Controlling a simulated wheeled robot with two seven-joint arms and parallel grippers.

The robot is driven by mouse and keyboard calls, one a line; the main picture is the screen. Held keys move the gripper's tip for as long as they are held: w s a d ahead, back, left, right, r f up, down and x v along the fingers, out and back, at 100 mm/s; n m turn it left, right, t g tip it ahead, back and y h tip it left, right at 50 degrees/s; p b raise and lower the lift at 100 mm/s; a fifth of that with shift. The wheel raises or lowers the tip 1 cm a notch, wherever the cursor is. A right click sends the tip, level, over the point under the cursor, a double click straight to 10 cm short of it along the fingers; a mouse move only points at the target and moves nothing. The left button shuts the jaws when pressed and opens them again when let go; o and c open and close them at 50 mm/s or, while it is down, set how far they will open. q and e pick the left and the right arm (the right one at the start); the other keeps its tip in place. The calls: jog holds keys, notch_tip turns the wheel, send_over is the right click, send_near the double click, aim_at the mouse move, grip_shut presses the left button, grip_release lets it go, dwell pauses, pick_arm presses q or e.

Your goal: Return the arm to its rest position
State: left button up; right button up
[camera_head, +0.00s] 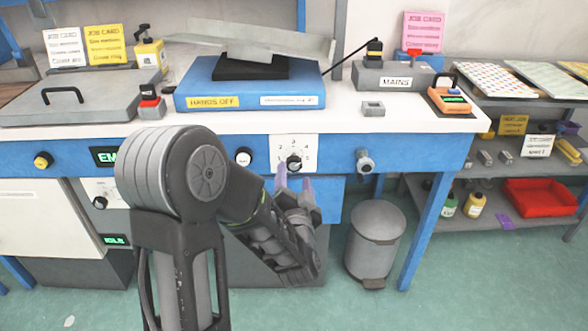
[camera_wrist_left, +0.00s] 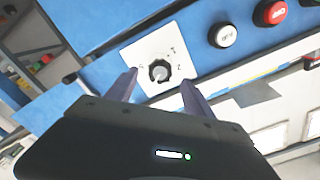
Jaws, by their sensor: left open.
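My left arm comes up from the bottom of the head view and bends right and down in front of the workbench. My left gripper (camera_head: 294,182) is open and empty, its two purple-grey fingers pointing up toward the blue front panel. In the left wrist view the open fingers (camera_wrist_left: 160,92) stand on either side of a dial knob (camera_wrist_left: 159,71), apart from it. The same knob (camera_head: 294,164) sits on a white numbered plate in the head view, just above the fingertips. My right gripper is in neither view.
The white bench top (camera_head: 350,117) holds a blue machine base (camera_head: 250,93) and a MAINS box (camera_head: 393,77). A grey bin (camera_head: 374,240) stands on the floor right of my gripper. A shelf with a red tray (camera_head: 541,198) is at the right. Open floor lies in front.

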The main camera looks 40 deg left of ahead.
pick_arm(q)
jog(key=shift+s+d, duration=0.4)
jog(key=shift+s, duration=0.15)
jog(key=shift+f, duration=0.1)
